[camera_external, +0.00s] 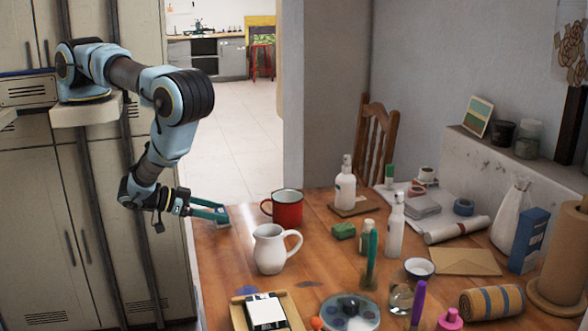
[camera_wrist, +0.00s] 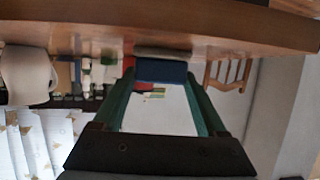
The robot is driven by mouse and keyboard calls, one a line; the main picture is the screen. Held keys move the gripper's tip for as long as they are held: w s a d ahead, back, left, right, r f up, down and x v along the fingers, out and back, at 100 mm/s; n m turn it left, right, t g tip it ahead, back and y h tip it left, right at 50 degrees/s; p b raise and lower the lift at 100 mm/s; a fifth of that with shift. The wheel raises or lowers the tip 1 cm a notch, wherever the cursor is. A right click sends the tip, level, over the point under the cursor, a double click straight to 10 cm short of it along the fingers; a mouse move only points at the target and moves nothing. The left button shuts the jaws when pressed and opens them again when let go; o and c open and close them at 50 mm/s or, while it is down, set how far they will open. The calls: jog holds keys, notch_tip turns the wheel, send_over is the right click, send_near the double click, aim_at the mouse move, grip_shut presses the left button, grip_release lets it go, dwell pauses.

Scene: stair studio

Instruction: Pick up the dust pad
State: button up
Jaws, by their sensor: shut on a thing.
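The dust pad (camera_wrist: 161,72) looks like a small dark blue block with a pale grey layer along one side. In the wrist view it sits between the tips of my two green fingers. My gripper (camera_wrist: 162,80) is shut on it. In the external view my gripper (camera_external: 220,213) is at the left edge of the wooden table (camera_external: 325,250), left of the red mug (camera_external: 288,208) and the white jug (camera_external: 270,249).
The right side is crowded with a paper roll (camera_external: 457,230), an envelope (camera_external: 466,261) and a rolled cloth (camera_external: 491,301). The table's left edge strip is mostly clear.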

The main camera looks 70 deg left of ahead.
jog(key=c, duration=0.3)
jog(key=shift+r, duration=0.1)
